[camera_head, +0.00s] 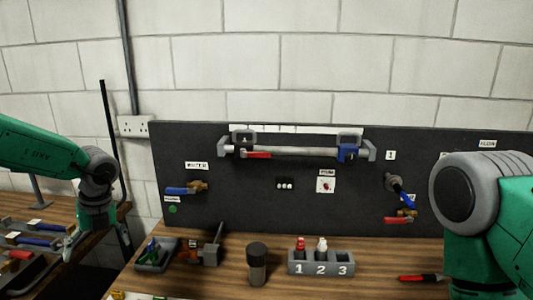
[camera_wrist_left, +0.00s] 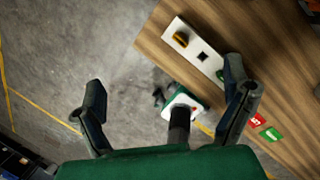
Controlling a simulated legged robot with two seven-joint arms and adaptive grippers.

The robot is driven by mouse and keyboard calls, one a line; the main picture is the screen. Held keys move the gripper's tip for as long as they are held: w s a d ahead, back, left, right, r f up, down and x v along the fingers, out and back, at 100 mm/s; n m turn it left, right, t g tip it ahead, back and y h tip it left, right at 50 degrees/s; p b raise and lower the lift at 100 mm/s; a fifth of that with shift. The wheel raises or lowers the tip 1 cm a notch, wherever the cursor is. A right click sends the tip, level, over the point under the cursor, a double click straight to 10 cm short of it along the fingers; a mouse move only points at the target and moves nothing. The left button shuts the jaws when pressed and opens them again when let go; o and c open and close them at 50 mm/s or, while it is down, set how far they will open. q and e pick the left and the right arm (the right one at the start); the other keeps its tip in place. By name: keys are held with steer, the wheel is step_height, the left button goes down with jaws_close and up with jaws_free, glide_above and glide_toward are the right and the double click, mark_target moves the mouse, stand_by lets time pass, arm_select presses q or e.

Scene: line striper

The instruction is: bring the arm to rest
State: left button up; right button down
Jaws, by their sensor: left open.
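My left gripper (camera_head: 98,246) hangs at the left of the head view, fingers pointing down and spread apart. It is empty, in front of the gap between the left bench and the main bench. In the left wrist view the two fingers of the left gripper (camera_wrist_left: 168,98) are wide apart with nothing held between them. Concrete floor and a wooden bench edge show beyond them. My right arm comes in at the right of the head view; its gripper is out of the picture.
The main bench (camera_head: 210,284) carries a grey holder (camera_head: 319,268) with a red-capped and a white-capped bottle, a dark cylinder (camera_head: 257,265) and a red-handled tool (camera_head: 420,278). A dark panel (camera_head: 250,215) with valves stands behind. Tools lie on the left bench (camera_head: 82,218).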

arm_select(q)
steer(key=s+d+f+m+t+y, duration=0.1)
steer(key=s+f+m+t+y, duration=0.1)
steer(key=s+f+m, duration=0.85)
steer(key=s+d+f+m+t+y, duration=0.1)
steer(key=s+f+m+t, duration=0.15)
steer(key=f+m, duration=0.95)
steer(key=s+d+f+m+g+h, duration=0.1)
steer(key=s+d+m+g+h, duration=0.2)
steer(key=s+m, duration=0.9)
steer(key=s+d+m+g+h, duration=0.15)
steer(key=s+d+m, duration=0.35)
steer(key=s+m, duration=0.65)
step_height(320, 180, down, 17)
steer(key=d+t+h+b, duration=0.1)
steer(key=b, duration=1.6)
steer(key=shift+d+n, duration=0.25)
steer(key=shift+n, duration=0.05)
steer(key=shift+w+f, duration=0.1)
